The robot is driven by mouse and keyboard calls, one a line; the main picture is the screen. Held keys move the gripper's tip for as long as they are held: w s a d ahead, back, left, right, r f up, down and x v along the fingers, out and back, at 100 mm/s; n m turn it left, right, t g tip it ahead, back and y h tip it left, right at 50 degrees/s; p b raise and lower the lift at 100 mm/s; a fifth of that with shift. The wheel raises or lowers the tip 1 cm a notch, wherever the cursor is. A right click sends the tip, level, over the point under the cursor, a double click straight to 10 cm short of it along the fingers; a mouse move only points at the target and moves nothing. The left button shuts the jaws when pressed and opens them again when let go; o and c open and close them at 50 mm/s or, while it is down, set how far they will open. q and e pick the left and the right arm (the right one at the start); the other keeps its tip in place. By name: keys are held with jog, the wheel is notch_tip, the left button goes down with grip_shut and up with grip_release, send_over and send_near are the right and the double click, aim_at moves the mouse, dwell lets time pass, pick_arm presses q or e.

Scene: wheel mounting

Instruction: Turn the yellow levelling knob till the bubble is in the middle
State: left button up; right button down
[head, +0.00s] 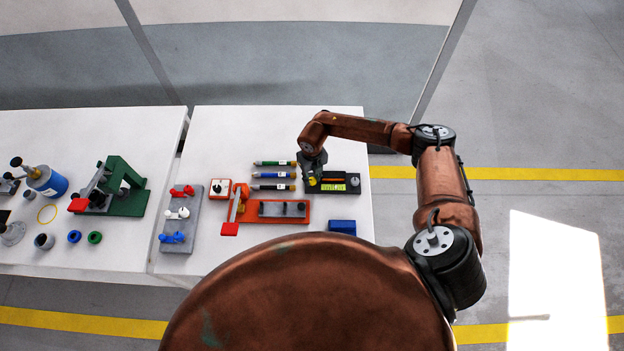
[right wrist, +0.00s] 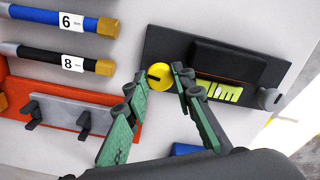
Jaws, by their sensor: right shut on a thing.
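The yellow levelling knob (right wrist: 159,76) sits at the left end of the black level base (right wrist: 160,45) in the right wrist view. My right gripper (right wrist: 154,79) has one finger on each side of the knob and is shut on it. The yellow-green bubble vial (right wrist: 222,91) lies to the right of the knob, partly behind a finger. I cannot tell for sure where the bubble stands in it. In the head view the vial (head: 334,187) shows just right of my right gripper (head: 312,178). My left gripper is not in view.
A grey knob (right wrist: 270,98) stands at the base's right end. Several banded rods (head: 273,175) lie to the left. An orange fixture (head: 268,218) and a blue block (head: 342,227) are nearer me.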

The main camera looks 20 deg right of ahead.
aim_at(312, 180)
jog(key=n+b, duration=0.3)
jog(key=n, duration=0.2)
jog(key=shift+f, duration=0.1)
jog(key=shift+n+b, duration=0.5)
jog(key=shift+n, duration=0.7)
jog(key=c, duration=1.6)
grip_release()
jog(key=shift+r, duration=0.3)
notch_tip(312, 180, up, 12)
jog(key=shift+f, duration=0.15)
jog(key=shift+f, duration=0.1)
